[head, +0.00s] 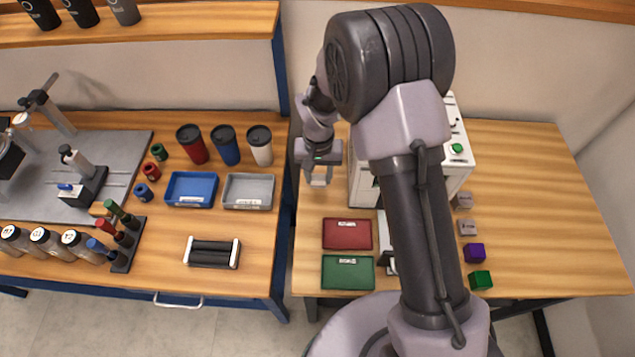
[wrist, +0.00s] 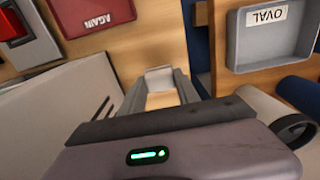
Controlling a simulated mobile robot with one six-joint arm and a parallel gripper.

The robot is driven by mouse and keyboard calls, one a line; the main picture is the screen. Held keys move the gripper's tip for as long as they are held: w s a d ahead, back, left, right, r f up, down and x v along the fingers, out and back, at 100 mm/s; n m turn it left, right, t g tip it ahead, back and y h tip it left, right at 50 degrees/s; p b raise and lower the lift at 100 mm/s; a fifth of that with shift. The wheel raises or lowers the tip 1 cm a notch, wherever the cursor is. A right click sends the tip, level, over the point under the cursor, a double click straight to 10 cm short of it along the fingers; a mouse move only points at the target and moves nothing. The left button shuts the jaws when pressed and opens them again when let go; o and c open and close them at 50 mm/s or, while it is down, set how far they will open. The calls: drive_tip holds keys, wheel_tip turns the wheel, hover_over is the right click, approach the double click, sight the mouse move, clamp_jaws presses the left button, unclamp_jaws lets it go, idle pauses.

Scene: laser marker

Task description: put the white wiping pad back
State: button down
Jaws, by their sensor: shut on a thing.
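My gripper (head: 320,178) hangs in front of the left side of the white machine (head: 362,180), above the left edge of the right table. In the wrist view its two fingers (wrist: 160,88) reach forward and close on a small pale piece (wrist: 160,74) at their tips. I take this piece to be the white wiping pad; it is small and partly hidden by the fingers. Bare wood shows between the fingers behind it. The pad is off the table. In the head view the pale piece at the fingertips is too small to make out clearly.
A red tray (head: 347,233) and a green tray (head: 347,272) lie on the right table. On the left table stand a blue tray (head: 191,189), a grey tray (head: 248,191), several cups and a black roller holder (head: 212,253). A gap separates the tables.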

sight(318, 177)
drive_tip(key=shift+w+f, duration=0.2)
drive_tip(key=shift+f, duration=0.2)
drive_tip(key=shift+f+b, duration=0.7)
drive_tip(key=shift+f, duration=0.6)
drive_tip(key=shift+f, duration=0.1)
drive_tip(key=shift+f, duration=0.15)
drive_tip(key=c, duration=0.9)
unclamp_jaws()
drive_tip(key=shift+r, duration=0.2)
